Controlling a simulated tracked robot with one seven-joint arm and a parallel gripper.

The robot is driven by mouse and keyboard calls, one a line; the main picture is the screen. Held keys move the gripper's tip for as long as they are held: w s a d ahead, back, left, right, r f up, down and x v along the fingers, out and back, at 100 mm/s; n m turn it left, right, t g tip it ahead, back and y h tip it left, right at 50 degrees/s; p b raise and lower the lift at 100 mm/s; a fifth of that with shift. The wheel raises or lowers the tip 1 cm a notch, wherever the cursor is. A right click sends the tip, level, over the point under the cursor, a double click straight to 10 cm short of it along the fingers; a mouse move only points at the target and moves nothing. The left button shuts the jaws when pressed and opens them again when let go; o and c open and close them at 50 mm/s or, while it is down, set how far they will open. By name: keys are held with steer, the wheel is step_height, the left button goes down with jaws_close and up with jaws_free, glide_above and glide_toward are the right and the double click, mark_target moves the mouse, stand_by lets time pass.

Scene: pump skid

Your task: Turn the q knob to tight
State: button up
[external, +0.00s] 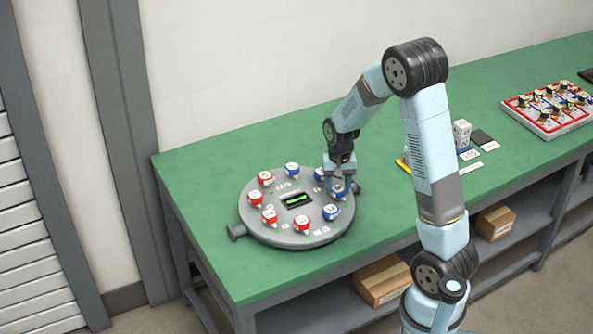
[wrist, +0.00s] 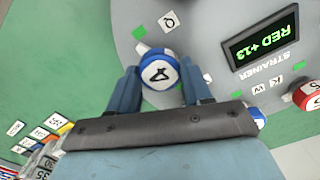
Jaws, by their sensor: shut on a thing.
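The q knob is a blue and white knob (wrist: 158,66) with a dark mark on its top, beside a white tag marked Q (wrist: 168,20) in the wrist view. My gripper (wrist: 161,84) is shut on it, one finger on each side. In the external view my gripper (external: 341,183) reaches down to the right side of the round grey plate (external: 262,228), partly covering the knob. A green patch (wrist: 139,33) lies near the knob's white tip. I cannot read which setting the knob points to.
Several other red and blue knobs ring the plate, such as a red knob (external: 302,224) and a blue knob (external: 331,212). A display (wrist: 262,43) reads RED +13, above the word STRAINER. A tray of knobs (external: 548,108) stands far right on the green bench.

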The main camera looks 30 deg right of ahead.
mark_target(338, 188)
steer(key=shift+m, duration=0.6)
steer(key=o, duration=1)
steer(key=shift+o, duration=0.2)
step_height(338, 188, up, 14)
steer(key=shift+f, duration=0.15)
